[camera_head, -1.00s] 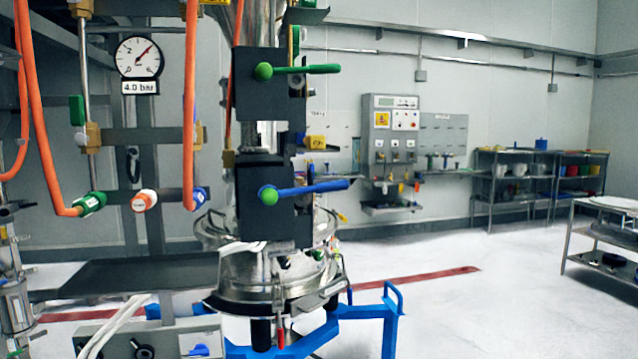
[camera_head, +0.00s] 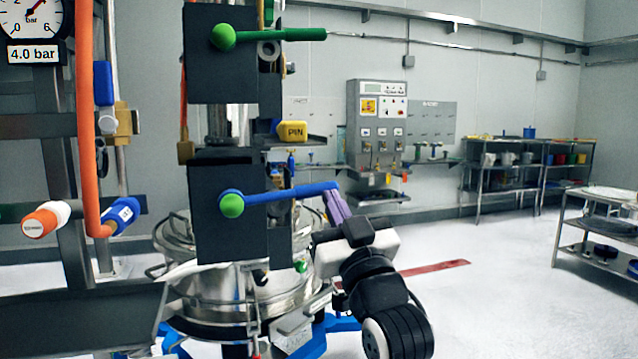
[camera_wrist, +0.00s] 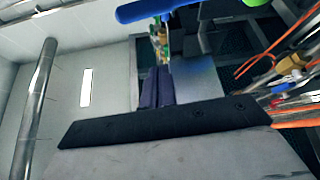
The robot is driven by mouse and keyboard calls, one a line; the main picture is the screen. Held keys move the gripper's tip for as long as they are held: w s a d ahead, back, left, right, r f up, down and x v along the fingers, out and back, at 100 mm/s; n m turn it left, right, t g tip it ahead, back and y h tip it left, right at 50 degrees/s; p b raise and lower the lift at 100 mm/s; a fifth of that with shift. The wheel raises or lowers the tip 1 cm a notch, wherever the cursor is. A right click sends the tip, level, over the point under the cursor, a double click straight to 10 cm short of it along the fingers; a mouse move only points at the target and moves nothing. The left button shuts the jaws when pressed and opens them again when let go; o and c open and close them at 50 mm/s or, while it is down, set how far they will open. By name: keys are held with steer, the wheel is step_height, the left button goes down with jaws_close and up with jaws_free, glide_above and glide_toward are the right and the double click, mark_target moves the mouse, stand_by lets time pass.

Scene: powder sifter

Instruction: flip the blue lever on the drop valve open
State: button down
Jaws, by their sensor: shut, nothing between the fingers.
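The blue lever (camera_head: 285,194) of the drop valve points right, nearly level, from its pivot with a green knob (camera_head: 231,204) on the lower black block (camera_head: 210,235). My gripper (camera_head: 333,192) has its purple fingers shut together, with nothing between them. The fingertips are at the lever's free right end, from below; I cannot tell whether they touch it. In the wrist view the fingers (camera_wrist: 155,78) show beyond the dark bar, and the blue lever (camera_wrist: 150,10) crosses the top edge.
A green lever (camera_head: 285,35) sits on the upper black block (camera_head: 205,80). A yellow PIN block (camera_head: 291,130) rests on a small shelf between them. The steel sifter (camera_head: 215,290) stands below. Orange hoses (camera_head: 86,120) hang at left. Open floor (camera_head: 490,310) lies to the right.

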steer(key=shift+d, duration=0.35)
step_height(320, 180, up, 6)
steer(key=p, duration=0.5)
glide_above(320, 187)
steer(key=s, duration=0.3)
steer(key=shift+w+f+p, duration=0.1)
steer(key=shift+w+f, duration=0.1)
steer(key=shift+f, duration=0.6)
steer(key=shift+w+f+p, duration=0.1)
steer(key=shift+w+f, duration=0.05)
steer(key=shift+f, duration=0.7)
steer(key=shift+w+f+p, duration=0.1)
steer(key=shift+w+f, duration=0.1)
steer(key=shift+f, duration=0.6)
steer(key=shift+f, duration=0.1)
